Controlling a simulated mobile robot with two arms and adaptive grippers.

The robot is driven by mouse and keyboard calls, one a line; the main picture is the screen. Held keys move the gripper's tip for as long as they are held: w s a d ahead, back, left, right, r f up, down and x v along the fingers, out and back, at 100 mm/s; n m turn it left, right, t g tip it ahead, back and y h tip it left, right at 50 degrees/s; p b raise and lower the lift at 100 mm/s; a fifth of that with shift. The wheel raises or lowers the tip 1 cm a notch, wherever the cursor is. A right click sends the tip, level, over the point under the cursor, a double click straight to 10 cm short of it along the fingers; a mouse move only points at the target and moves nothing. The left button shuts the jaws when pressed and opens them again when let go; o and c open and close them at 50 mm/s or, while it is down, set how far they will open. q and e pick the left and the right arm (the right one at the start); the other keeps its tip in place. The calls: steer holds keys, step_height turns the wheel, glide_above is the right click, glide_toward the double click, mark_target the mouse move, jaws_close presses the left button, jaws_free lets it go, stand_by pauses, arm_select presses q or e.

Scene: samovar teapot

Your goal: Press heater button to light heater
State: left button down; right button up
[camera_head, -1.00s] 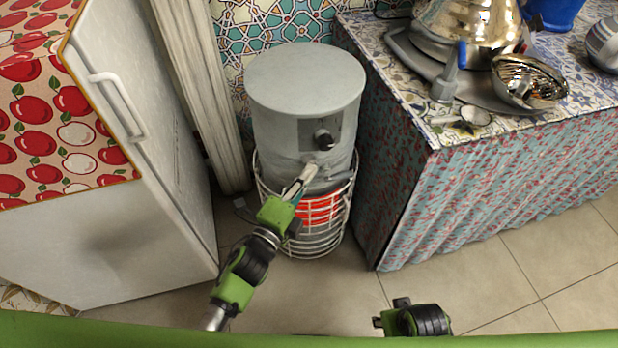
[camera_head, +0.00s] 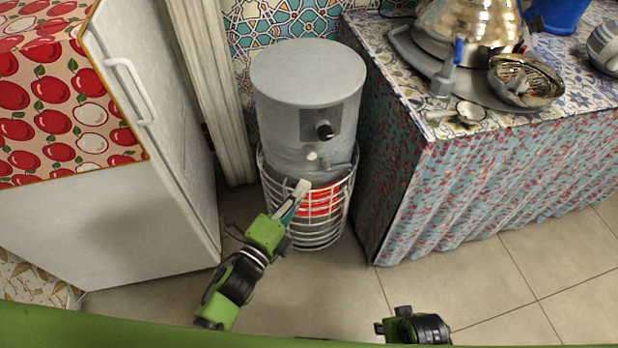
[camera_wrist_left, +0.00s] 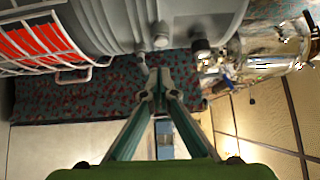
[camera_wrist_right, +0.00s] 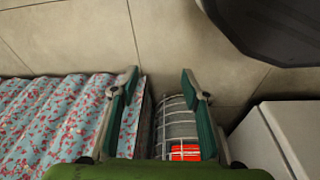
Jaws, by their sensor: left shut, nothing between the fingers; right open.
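The heater (camera_head: 307,125) is a grey cylinder with a black knob (camera_head: 324,130) and a small pale button (camera_head: 312,153) on its front. A red panel (camera_head: 320,200) shows low down behind a white wire cage. My left gripper (camera_head: 301,190) is shut and empty, in front of the cage and below the button, apart from it. In the left wrist view, the shut fingertips (camera_wrist_left: 160,84) point toward the heater body, with the button (camera_wrist_left: 160,40) beyond. My right gripper (camera_wrist_right: 158,85) is open and empty; the caged heater base (camera_wrist_right: 178,130) shows beyond it.
A white fridge (camera_head: 150,215) with an apple-patterned cloth stands left of the heater. A cloth-covered counter (camera_head: 480,185) stands close on its right, holding a metal samovar (camera_head: 465,30) and a metal bowl (camera_head: 525,80). Tiled floor (camera_head: 330,290) in front is clear.

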arm_select(q)
steer(key=shift+v, duration=2.65)
arm_select(e)
steer(key=shift+s+f, duration=0.3)
steer(key=shift+f, duration=0.2)
arm_select(q)
steer(key=shift+d, duration=0.15)
arm_select(e)
steer(key=shift+s, duration=0.1)
